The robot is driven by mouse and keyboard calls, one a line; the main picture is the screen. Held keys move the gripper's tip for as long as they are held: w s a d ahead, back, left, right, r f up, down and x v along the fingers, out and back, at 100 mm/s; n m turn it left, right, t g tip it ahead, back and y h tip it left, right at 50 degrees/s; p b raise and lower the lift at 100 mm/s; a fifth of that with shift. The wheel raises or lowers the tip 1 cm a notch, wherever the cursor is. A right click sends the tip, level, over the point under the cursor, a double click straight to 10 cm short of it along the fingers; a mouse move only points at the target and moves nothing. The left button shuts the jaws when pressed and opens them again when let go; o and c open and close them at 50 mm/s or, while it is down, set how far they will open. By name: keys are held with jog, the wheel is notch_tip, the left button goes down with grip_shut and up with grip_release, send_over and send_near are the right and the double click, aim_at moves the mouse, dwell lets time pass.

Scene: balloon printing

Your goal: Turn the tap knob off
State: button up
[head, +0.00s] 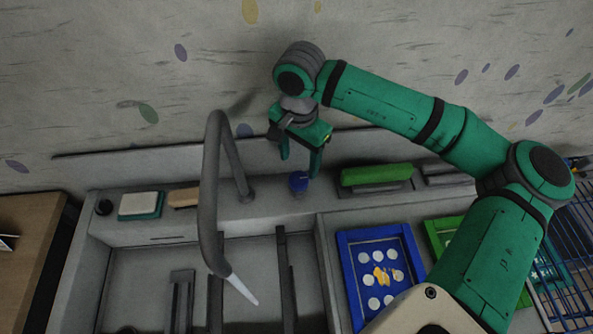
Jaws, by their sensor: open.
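The tap is a tall grey curved spout (209,190) rising from the sink's back ledge, with a pale stream (241,289) at its mouth. A blue knob (298,181) stands on the ledge to the right of the spout's base. My green gripper (300,165) points down with its fingers apart, holding nothing. Its fingertips are around or just above the knob; I cannot tell whether they touch it. The lower part of the knob's surroundings is plain to see, but the depth between knob and fingers is unclear.
A grey sink basin (140,265) lies in front of the ledge. A green block (376,174) sits right of the knob. A sponge-like block (140,205) sits at the ledge's left. A blue tray (345,245) lies on the right counter, and a wall stands behind.

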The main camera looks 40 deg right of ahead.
aim_at(299, 178)
notch_tip(299, 178, down, 7)
jog(key=shift+r, duration=0.1)
dwell(0.3)
jog(key=shift+s, duration=0.1)
jog(key=c, duration=1.1)
